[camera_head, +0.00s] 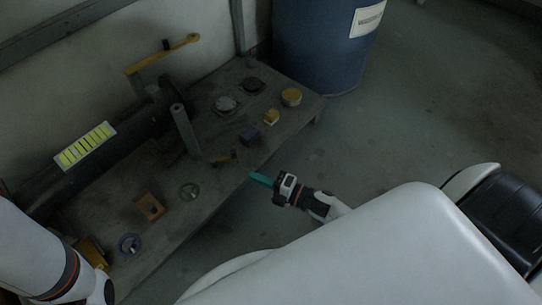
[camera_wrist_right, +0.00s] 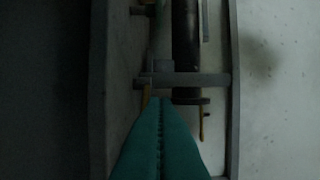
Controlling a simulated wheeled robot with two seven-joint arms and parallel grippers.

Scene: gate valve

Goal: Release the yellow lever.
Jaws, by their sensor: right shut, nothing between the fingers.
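The yellow lever (camera_head: 165,54) is a long bar at the upper left of the head view, above the dark pipe and valve body at the back of the bench. It slants up to the right, with a dark knob near its middle. My right gripper (camera_head: 261,179), with teal fingers, is off the front edge of the bench, well apart from the lever. In the right wrist view its fingers (camera_wrist_right: 160,108) are pressed together and empty. A thin yellowish strip (camera_wrist_right: 201,123) shows there, too dim to identify. My left arm enters at lower left; its gripper is not visible.
An upright grey post (camera_head: 186,131) stands in front of the pipe (camera_head: 120,147). A blue barrel (camera_head: 318,45) stands behind right. The floor at right is clear.

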